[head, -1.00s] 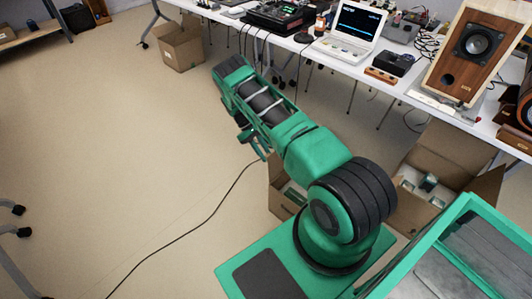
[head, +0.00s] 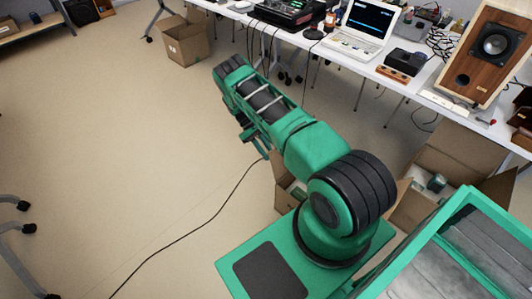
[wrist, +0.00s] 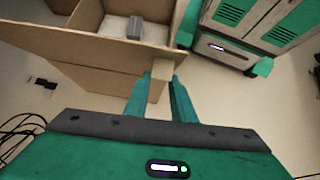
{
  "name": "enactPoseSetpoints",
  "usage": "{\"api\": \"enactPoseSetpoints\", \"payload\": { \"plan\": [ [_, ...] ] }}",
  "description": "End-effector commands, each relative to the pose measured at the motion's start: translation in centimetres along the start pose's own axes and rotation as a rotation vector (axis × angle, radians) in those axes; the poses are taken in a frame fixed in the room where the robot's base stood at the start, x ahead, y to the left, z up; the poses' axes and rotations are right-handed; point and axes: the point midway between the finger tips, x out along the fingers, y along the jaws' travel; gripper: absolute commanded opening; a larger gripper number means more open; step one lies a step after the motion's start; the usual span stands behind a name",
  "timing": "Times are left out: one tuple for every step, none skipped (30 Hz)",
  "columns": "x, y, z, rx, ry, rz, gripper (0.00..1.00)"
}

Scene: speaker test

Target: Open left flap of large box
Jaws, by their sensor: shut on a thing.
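The large cardboard box (head: 455,150) stands open at the right in the head view, partly hidden behind my arm. Small items lie inside it. Its left flap (head: 280,172) shows beside my arm, standing out from the box. In the wrist view, a brown cardboard panel (wrist: 85,47) of the box crosses the upper left, with a grey item (wrist: 135,27) behind it. My gripper (wrist: 160,80) is shut on the flap, whose edge (wrist: 161,70) shows between the two fingers. In the head view my fingertips are mostly hidden by the arm.
A white table (head: 420,95) with a laptop (head: 357,30) and a wooden speaker (head: 490,50) runs along the back right. A smaller open box (head: 182,42) stands at the back.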

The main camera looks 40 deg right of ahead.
Motion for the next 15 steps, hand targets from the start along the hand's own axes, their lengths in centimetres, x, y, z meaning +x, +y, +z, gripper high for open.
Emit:
{"api": "enactPoseSetpoints", "payload": {
  "plan": [
    [0.61, -0.25, -0.08, -0.006, -0.004, -0.005, 0.00],
    [0.63, -0.20, -0.06, -0.005, -0.004, -0.006, 0.00],
    [0.66, -0.14, -0.04, -0.004, -0.004, -0.006, 0.00],
    [0.67, -0.10, -0.02, -0.004, -0.004, -0.007, 0.00],
    [0.69, -0.07, 0.00, -0.004, -0.004, -0.007, 0.00],
    [0.71, -0.03, 0.02, -0.003, -0.004, -0.007, 0.00],
    [0.72, -0.01, 0.04, -0.003, -0.004, -0.008, 0.00],
    [0.73, 0.02, 0.06, -0.002, -0.004, -0.008, 0.28],
    [0.74, 0.04, 0.08, -0.002, -0.005, -0.008, 0.37],
    [0.73, 0.06, 0.10, -0.002, -0.005, -0.008, 0.42],
    [0.68, 0.10, 0.11, -0.001, -0.004, -0.008, 0.42],
    [0.61, 0.15, 0.13, 0.000, -0.004, -0.008, 0.42],
    [0.56, 0.19, 0.14, 0.001, -0.003, -0.007, 0.42],
    [0.52, 0.22, 0.15, 0.001, -0.003, -0.007, 0.42],
    [0.48, 0.25, 0.16, 0.002, -0.002, -0.007, 0.42]
  ]
}}
